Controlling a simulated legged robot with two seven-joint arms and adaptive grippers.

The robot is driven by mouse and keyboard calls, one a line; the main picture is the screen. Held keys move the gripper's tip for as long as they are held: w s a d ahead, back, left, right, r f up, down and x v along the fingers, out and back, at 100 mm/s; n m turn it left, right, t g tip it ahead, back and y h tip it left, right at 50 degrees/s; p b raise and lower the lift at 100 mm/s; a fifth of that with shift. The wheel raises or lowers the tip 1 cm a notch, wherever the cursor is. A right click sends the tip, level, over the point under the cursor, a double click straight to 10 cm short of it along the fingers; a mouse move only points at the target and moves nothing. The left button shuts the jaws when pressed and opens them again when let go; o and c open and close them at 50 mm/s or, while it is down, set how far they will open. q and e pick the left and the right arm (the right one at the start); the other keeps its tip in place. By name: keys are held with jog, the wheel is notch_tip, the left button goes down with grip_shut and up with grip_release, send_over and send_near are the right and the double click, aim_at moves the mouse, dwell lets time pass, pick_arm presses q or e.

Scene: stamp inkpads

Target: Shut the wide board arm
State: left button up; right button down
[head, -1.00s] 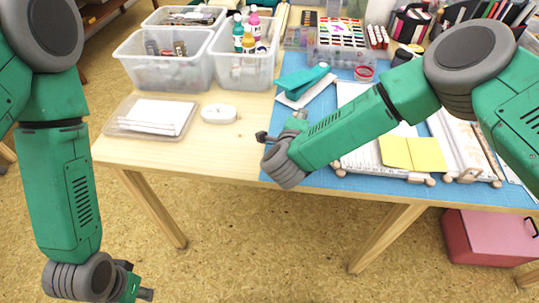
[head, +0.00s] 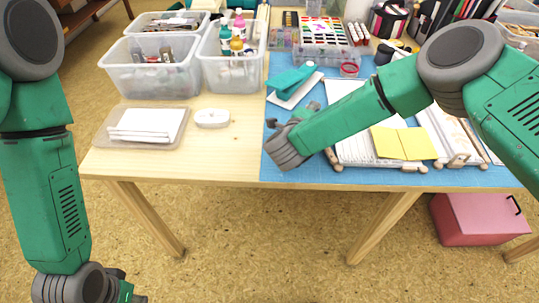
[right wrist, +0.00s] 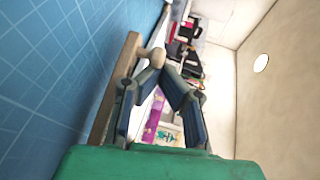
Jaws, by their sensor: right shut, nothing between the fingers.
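The wide board (head: 352,153) is white and lies on the blue mat, with round knobs at its front corners. Yellow paper (head: 403,144) lies over its right part, and my right arm hides part of its left side. My right gripper (head: 285,121) is low over the mat, just left of the board. In the right wrist view its fingers (right wrist: 152,85) are shut with nothing between them, close to a wooden bar (right wrist: 115,95) with a round knob (right wrist: 150,57). I cannot tell whether they touch it. My left gripper (head: 130,294) hangs below the table, cut by the frame's bottom edge.
A narrower board (head: 457,143) lies right of the wide one. Clear bins (head: 150,80), a shallow tray (head: 180,137) and a white oval object (head: 211,118) stand left. The wood front left is bare.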

jog(key=shift+f, duration=0.15)
jog(key=shift+d+f, duration=0.15)
jog(key=shift+d, duration=0.9)
jog(key=shift+s+a, duration=0.1)
jog(key=shift+a, duration=0.1)
pick_arm(q)
jog(key=shift+a+r, duration=0.1)
jog(key=shift+a, duration=0.35)
jog(key=shift+d+r, duration=0.1)
jog(key=shift+d, duration=0.2)
pick_arm(e)
jog(key=shift+d, duration=0.4)
pick_arm(q)
jog(key=shift+a, duration=0.15)
pick_arm(e)
jog(key=shift+a, duration=0.15)
pick_arm(q)
jog(key=shift+s, duration=0.15)
pick_arm(e)
jog(key=shift+s, duration=0.1)
